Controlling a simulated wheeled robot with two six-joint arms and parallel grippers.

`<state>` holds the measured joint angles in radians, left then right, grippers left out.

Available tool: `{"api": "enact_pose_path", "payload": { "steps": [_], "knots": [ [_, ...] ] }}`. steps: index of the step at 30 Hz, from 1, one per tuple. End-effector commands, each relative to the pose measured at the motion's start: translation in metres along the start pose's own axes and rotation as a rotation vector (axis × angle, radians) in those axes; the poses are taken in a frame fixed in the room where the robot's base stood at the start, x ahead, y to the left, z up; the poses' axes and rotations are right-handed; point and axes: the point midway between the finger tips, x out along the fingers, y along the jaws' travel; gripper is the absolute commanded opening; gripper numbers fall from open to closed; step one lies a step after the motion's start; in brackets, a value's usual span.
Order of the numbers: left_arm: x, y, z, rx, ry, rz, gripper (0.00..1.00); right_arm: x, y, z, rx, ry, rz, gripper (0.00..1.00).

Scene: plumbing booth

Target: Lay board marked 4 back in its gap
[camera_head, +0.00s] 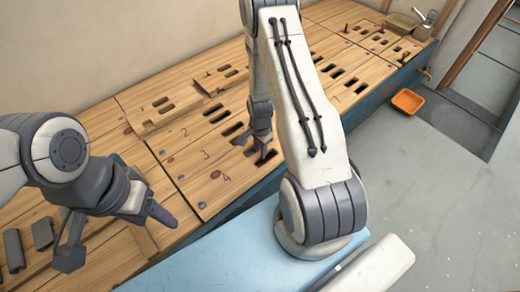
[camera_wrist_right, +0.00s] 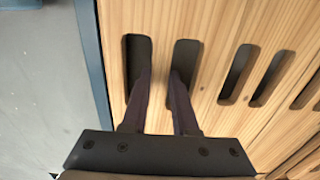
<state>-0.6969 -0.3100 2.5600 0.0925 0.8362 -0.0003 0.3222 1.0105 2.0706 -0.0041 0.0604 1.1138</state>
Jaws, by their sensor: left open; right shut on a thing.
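The board marked 4 (camera_head: 234,190) is the pale wooden board at the front edge of the planked deck, beside the boards marked 3 and 2. It looks about level with its neighbour; I cannot tell whether it is fully seated. My right gripper (camera_head: 262,155) is over its slotted end. In the right wrist view, the fingers (camera_wrist_right: 162,80) go into two slots and are shut on the strip of board 4 (camera_wrist_right: 160,38) between them. No separate gap shows; part of the board's right end is hidden by my arm. My left gripper (camera_head: 117,238) is open and empty over the deck's left part.
The board marked 1 (camera_head: 150,106) and another slotted board (camera_head: 216,77) lie further back on the deck. Grey blocks (camera_head: 42,234) are at the far left. A blue surface (camera_head: 220,248) lies in front. An orange tray (camera_head: 407,101) is on the grey floor at right.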

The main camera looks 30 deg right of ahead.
Motion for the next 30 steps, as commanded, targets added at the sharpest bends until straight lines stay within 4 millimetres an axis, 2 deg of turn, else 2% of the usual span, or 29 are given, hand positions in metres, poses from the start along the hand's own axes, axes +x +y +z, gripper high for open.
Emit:
{"api": "enact_pose_path", "payload": {
  "steps": [18,30],
  "knots": [
    [0.008,-0.001,0.000,0.000,0.000,0.000,0.62,0.016,-0.001,0.000,0.000,0.000,-0.001,0.00],
    [0.007,-0.001,0.000,0.000,0.000,0.000,0.62,0.016,-0.001,0.000,0.000,0.001,-0.001,0.00]
  ]
}}
